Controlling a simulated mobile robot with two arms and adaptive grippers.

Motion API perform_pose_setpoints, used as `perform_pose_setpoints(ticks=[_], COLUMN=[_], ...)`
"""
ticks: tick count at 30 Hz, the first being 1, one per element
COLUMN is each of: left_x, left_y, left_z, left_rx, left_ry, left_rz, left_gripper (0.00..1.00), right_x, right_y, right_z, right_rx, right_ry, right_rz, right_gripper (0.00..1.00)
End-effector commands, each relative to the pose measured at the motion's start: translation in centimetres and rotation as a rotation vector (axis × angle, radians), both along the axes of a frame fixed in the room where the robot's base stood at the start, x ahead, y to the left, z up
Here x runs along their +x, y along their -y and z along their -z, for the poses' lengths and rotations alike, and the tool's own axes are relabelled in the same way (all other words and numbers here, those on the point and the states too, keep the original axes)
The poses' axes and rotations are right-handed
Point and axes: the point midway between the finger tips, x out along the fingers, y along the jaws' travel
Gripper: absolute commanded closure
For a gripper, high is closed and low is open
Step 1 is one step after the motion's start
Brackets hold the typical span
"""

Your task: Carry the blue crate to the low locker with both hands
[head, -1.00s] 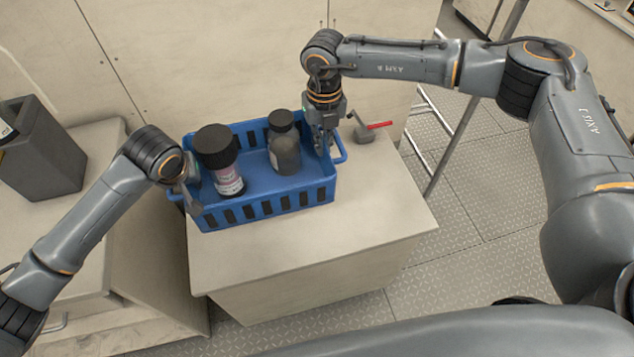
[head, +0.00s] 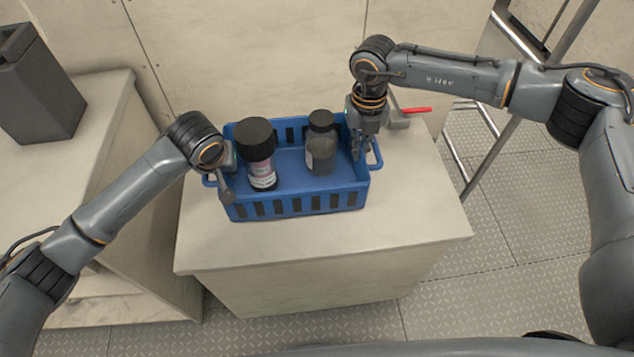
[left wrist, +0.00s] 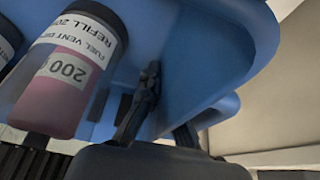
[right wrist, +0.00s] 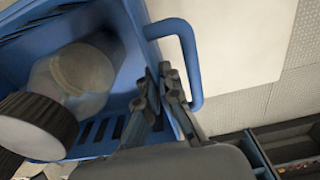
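The blue crate (head: 300,202) is over the pale cabinet top (head: 400,215) and looks level; I cannot tell whether it touches. It holds a pink bottle with a black cap (head: 260,165) and a grey jar with a black lid (head: 321,155). My left gripper (left wrist: 160,115) has fingers on either side of the crate's left wall, closed on it. My right gripper (right wrist: 160,90) is closed on the crate's right wall beside the loop handle (right wrist: 190,50). Arms partly hide both crate ends. Which unit is the low locker is unclear.
A grey fitting with a red lever (head: 405,117) stands behind and right of the crate. A dark grey open box (head: 38,85) is on a bench at left. Metal rails (head: 495,130) rise at right. Patterned floor (head: 480,290) is clear at front right.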

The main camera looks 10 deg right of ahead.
Motion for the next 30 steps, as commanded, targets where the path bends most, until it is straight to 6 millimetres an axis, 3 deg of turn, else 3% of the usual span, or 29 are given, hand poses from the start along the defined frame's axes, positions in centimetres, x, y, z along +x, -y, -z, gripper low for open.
perform_pose_setpoints(ticks=[20, 30], left_x=[0.1, 0.1], left_y=[0.0, 0.0], left_z=[0.9, 2.5], left_rx=[0.0, 0.0], left_ry=[0.004, 0.004], left_rz=[-0.001, -0.001], left_gripper=[1.0, 1.0], right_x=[0.1, 0.1], right_y=[0.0, 0.0], right_z=[1.0, 2.5], right_rx=[0.0, 0.0], right_ry=[0.002, 0.002], right_rz=[0.001, 0.001], right_gripper=[1.0, 1.0])
